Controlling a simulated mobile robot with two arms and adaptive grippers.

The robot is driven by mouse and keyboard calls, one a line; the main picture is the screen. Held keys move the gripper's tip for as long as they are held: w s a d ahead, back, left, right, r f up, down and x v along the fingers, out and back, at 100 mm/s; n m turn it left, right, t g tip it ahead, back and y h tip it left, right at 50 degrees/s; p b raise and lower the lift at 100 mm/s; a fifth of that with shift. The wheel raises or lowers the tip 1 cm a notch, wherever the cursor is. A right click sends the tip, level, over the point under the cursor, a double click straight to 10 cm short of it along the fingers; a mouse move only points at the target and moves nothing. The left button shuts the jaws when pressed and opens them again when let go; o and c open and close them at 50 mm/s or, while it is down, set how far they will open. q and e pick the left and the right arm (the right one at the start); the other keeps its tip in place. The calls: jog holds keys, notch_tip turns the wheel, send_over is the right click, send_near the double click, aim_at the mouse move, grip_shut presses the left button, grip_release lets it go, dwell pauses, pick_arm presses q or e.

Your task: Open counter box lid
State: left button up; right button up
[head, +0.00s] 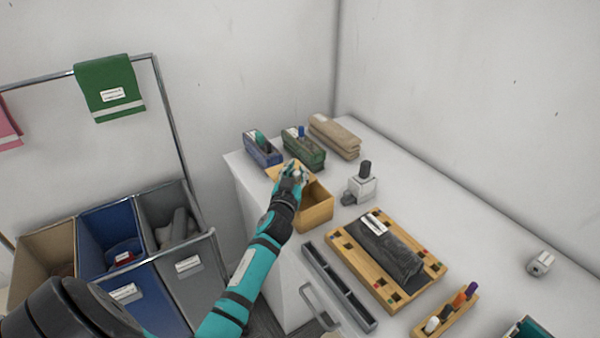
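The yellow-brown counter box (316,212) stands near the left edge of the white counter. Its top is at least partly uncovered, and some of its inside shows. A tan panel that looks like its lid (275,172) shows at the back left of the box, mostly hidden behind my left gripper. My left gripper (294,173) is over the back left part of the box, at this panel. Its fingers are small and partly covered, so I cannot tell whether they hold the panel. My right gripper is not in view.
A blue bin (262,152), a green bin (306,158) and folded tan cloths (335,138) stand behind the box. A white dispenser (363,188) is to its right. A wooden board (432,268) and a grey tray (340,285) lie in front.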

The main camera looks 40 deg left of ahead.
pick_arm(q)
jog(key=o, duration=0.5)
jog(key=shift+s+a, duration=0.25)
jog(key=shift+s, duration=0.05)
jog(key=shift+w+d, duration=0.1)
jog(key=shift+w, duration=0.05)
jog(key=shift+d, duration=0.1)
jog(key=shift+s+d+f, duration=0.1)
jog(key=shift+s+d, duration=0.1)
jog(key=shift+s, duration=0.15)
jog(key=v, duration=1.1)
jog(key=shift+s+a, duration=0.15)
jog(key=shift+s, duration=0.05)
